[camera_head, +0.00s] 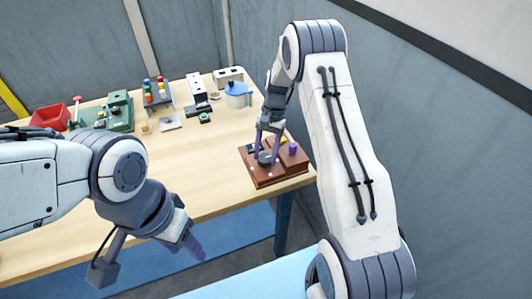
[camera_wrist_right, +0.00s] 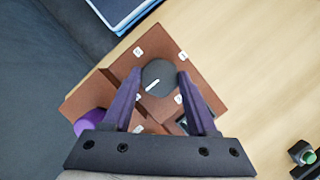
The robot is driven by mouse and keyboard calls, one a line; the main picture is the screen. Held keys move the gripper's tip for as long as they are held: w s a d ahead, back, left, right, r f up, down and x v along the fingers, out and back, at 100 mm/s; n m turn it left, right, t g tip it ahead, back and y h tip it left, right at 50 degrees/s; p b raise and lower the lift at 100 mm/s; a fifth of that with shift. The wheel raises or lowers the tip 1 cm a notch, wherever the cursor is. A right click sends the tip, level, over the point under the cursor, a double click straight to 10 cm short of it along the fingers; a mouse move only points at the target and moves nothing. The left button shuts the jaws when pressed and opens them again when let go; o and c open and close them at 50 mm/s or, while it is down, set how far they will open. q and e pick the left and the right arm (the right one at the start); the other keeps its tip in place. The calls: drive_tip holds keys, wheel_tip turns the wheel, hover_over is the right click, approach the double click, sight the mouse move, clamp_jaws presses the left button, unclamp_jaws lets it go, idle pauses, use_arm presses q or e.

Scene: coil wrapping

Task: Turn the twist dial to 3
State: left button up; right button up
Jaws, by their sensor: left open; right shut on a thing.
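The twist dial is a dark round knob (camera_wrist_right: 158,72) on a reddish-brown box (camera_wrist_right: 215,60), with a short white pointer line toward its lower left in the right wrist view. Small white number plates surround it; one (camera_wrist_right: 138,51) is above left, another (camera_wrist_right: 183,56) above right, and their digits are too small to read surely. My right gripper (camera_wrist_right: 160,78) is shut on the knob, one finger on each side. In the head view the box (camera_head: 272,181) is at the table's right front corner, under my right gripper (camera_head: 266,152). My left gripper (camera_head: 191,244) is open and empty, low before the table's front edge.
A purple knob (camera_head: 292,148) and a yellow part (camera_head: 283,140) are on the same box. A blue-lidded pot (camera_head: 238,95), a rack of coloured pieces (camera_head: 157,92), a green device (camera_head: 118,112) and a red bin (camera_head: 50,117) stand farther back. The middle of the table is clear.

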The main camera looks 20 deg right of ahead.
drive_tip(key=o, duration=1.4)
drive_tip(key=shift+c, duration=0.2)
drive_tip(key=shift+w+d+r, duration=0.1)
drive_tip(key=shift+w+r, duration=0.1)
drive_tip(key=shift+r, duration=0.2)
drive_tip(key=b+v, duration=0.2)
drive_tip(key=v, duration=0.7)
drive_tip(key=shift+r, duration=0.3)
